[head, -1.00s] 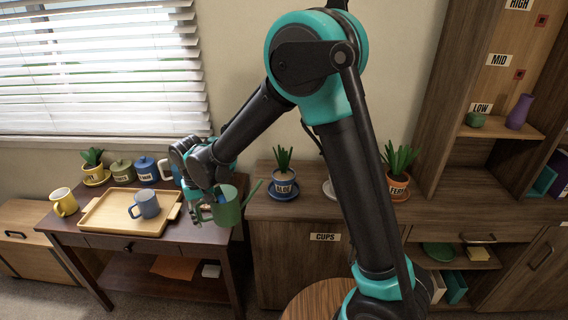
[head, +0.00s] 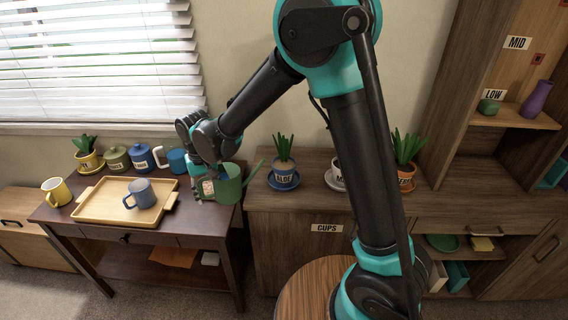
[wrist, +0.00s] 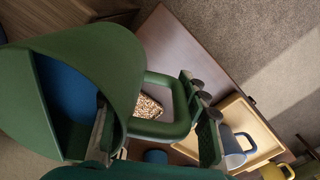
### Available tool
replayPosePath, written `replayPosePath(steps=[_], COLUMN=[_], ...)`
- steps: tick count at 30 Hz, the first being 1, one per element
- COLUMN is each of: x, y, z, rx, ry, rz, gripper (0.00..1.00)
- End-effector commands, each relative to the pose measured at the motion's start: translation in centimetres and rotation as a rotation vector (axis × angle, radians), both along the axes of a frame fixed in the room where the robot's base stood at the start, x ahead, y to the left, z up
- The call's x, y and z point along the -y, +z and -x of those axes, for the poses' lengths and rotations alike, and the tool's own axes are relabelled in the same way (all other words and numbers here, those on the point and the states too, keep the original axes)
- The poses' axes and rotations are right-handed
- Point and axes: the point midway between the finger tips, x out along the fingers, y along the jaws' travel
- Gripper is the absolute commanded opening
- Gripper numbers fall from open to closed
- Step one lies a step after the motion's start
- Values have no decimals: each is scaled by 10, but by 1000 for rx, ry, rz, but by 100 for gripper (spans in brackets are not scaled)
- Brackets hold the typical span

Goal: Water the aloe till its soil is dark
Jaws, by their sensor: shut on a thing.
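The green watering can (head: 229,185) is held upright above the right end of the dark desk, its spout pointing right. My gripper (head: 207,184) is shut on its handle. In the wrist view the can (wrist: 105,55) fills the left side, with blue water (wrist: 68,95) inside, and my gripper's fingers (wrist: 158,128) are at its handle. The aloe (head: 284,148) stands in a blue and white pot labelled ALOE (head: 283,174) on a blue saucer (head: 283,184), on the cabinet to the right. Its soil (head: 284,163) looks pale tan. The spout tip is left of the pot, apart from it.
A wooden tray (head: 88,208) with a blue-grey mug (head: 141,193) is on the desk, with a yellow mug (head: 55,192) and several canisters around it. Right of the aloe are a white pot (head: 338,175), partly behind my arm, and an orange-potted plant (head: 406,172).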

Motion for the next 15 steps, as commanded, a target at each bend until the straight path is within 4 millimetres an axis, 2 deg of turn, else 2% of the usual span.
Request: replayPosePath(steps=[7, 15], x=[5, 5], y=[14, 17], z=[-3, -3], rx=[-52, -60], ry=[-2, 0], rz=[-99, -115], gripper=[0, 0])
